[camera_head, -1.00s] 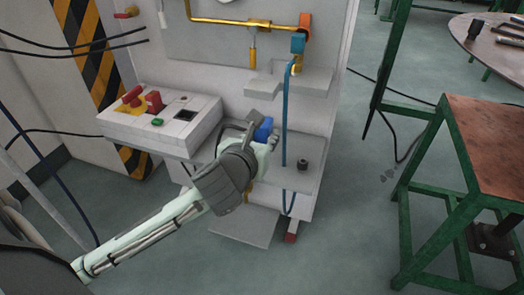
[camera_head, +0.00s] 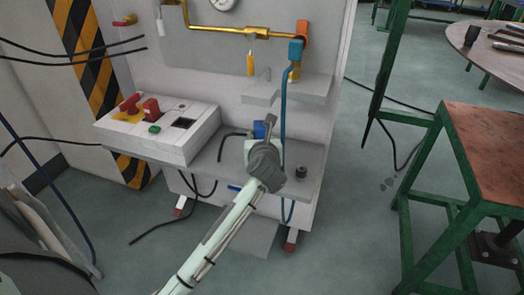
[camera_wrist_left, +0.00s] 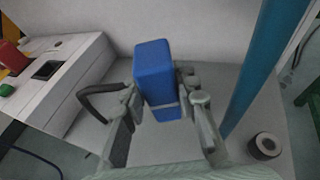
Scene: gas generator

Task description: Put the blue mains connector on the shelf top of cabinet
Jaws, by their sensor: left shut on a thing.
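The blue mains connector (camera_head: 259,129) is a small blue block, also seen upright in the left wrist view (camera_wrist_left: 156,72). My left gripper (camera_head: 264,138) is shut on it, with a finger on either side in the left wrist view (camera_wrist_left: 163,105). It holds the connector in front of the cabinet (camera_head: 225,75), over the lower shelf (camera_head: 213,163). I cannot tell whether the connector touches the shelf. A small upper shelf (camera_head: 262,97) of the cabinet is above and slightly right of the gripper. My right gripper is not in view.
A blue hose (camera_head: 284,112) hangs close to the gripper's right. A black cable (camera_wrist_left: 92,93) curves at its left. A dark round fitting (camera_head: 301,171) sits on the lower shelf's right part. A white control box (camera_head: 165,145) stands at left. A green-framed table (camera_head: 490,140) is far right.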

